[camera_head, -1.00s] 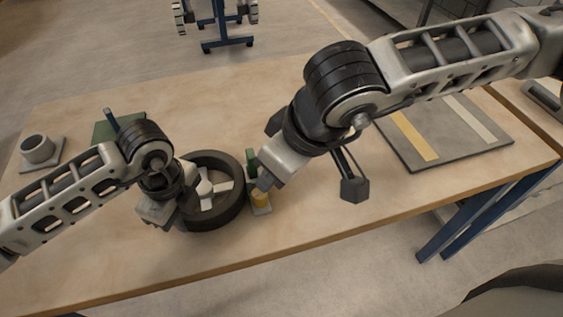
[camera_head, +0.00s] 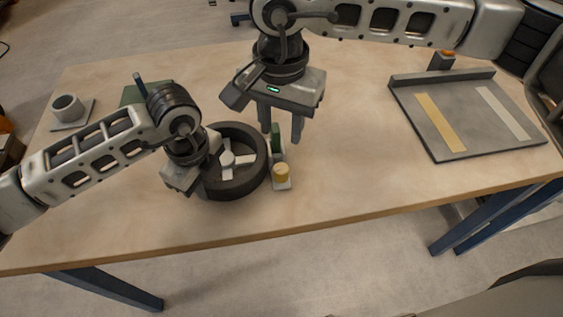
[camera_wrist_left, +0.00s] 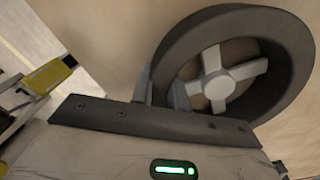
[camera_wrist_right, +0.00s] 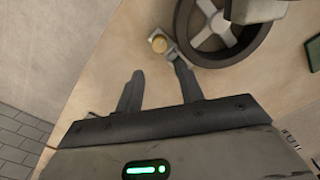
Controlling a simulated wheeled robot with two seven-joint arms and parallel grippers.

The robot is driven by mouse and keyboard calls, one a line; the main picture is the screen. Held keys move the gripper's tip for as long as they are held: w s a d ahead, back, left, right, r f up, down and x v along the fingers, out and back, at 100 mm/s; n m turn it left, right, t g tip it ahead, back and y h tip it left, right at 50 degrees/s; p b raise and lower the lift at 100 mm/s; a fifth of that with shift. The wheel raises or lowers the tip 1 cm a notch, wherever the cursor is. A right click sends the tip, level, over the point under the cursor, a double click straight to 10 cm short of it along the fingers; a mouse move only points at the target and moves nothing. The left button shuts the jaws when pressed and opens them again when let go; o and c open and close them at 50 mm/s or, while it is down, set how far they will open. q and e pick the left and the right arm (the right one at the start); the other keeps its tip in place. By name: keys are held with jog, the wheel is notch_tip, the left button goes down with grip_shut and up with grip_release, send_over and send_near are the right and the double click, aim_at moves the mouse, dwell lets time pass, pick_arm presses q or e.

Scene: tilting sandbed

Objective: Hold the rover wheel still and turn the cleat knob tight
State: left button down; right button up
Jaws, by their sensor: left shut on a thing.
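The rover wheel (camera_head: 242,187), a dark ring with pale spokes, lies flat on the table and also shows in the left wrist view (camera_wrist_left: 288,92). My left gripper (camera_head: 205,178) is shut on the left side of its rim; the head view partly hides its fingertips.
A small green upright piece (camera_head: 276,134) stands behind the knob. A grey tray (camera_head: 465,140) with yellow and pale strips lies at right. A grey cup-like fitting (camera_head: 67,108) stands at left, and a green panel (camera_head: 132,95) lies behind the left arm. Table between wheel and tray is clear.

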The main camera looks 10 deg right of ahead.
aim_at(282, 167)
notch_tip(282, 167, down, 12)
jog(key=shift+r, duration=0.25)
jog(key=c, duration=0.7)
